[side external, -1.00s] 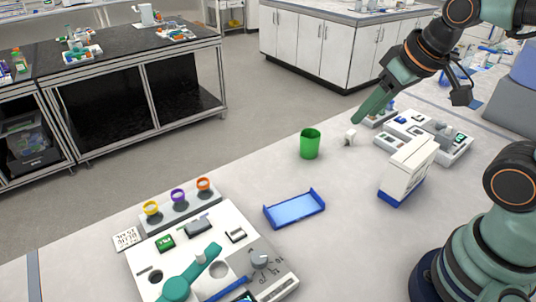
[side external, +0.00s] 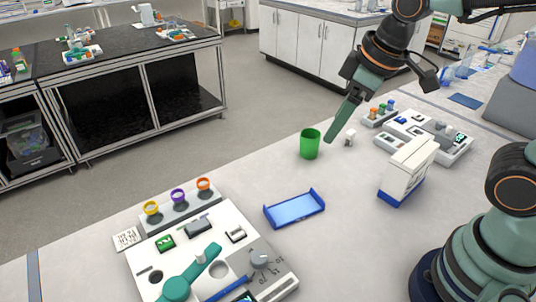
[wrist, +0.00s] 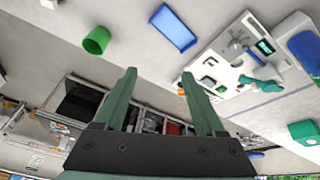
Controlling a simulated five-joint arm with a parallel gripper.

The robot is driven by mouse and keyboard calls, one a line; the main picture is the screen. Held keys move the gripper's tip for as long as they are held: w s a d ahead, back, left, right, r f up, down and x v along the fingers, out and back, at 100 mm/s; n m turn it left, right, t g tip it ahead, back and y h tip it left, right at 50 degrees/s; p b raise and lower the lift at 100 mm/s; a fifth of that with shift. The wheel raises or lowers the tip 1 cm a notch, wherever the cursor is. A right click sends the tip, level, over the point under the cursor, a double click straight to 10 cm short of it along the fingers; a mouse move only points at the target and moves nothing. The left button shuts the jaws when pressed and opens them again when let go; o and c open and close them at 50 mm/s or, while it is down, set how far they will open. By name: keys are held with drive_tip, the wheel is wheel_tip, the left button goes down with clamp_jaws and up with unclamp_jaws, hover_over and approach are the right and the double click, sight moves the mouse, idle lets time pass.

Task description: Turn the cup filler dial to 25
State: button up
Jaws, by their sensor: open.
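The near white panel (side external: 150,262) carries a grey round dial (side external: 259,258) on a grey plate with printed scale marks; its exact setting is too small to read. The panel also shows in the wrist view (wrist: 222,62), at the upper right. My gripper (side external: 331,139) is in the air, just right of the green cup (side external: 310,145) in the picture and well away from the dial. In the wrist view its two fingers (wrist: 159,80) are spread with nothing between them. The green cup (wrist: 97,40) appears there at upper left.
A blue tray (side external: 294,208) lies between the panel and the cup. A teal lever (side external: 195,272) lies across the panel, left of the dial. A white and blue box (side external: 408,170) and a second white panel (side external: 424,135) stand at right. Bare table lies right of the tray.

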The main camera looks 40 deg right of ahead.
drive_tip(key=a+f+n+g, duration=0.2)
drive_tip(key=a+f+n, duration=0.1)
drive_tip(key=a+n, duration=0.6)
drive_tip(key=n+g, duration=0.2)
drive_tip(key=n, duration=0.4)
hover_over(260, 256)
wheel_tip(260, 256, down, 7)
drive_tip(key=shift+h, duration=0.4)
wheel_tip(260, 256, down, 11)
drive_tip(key=shift+r, duration=0.1)
clamp_jaws()
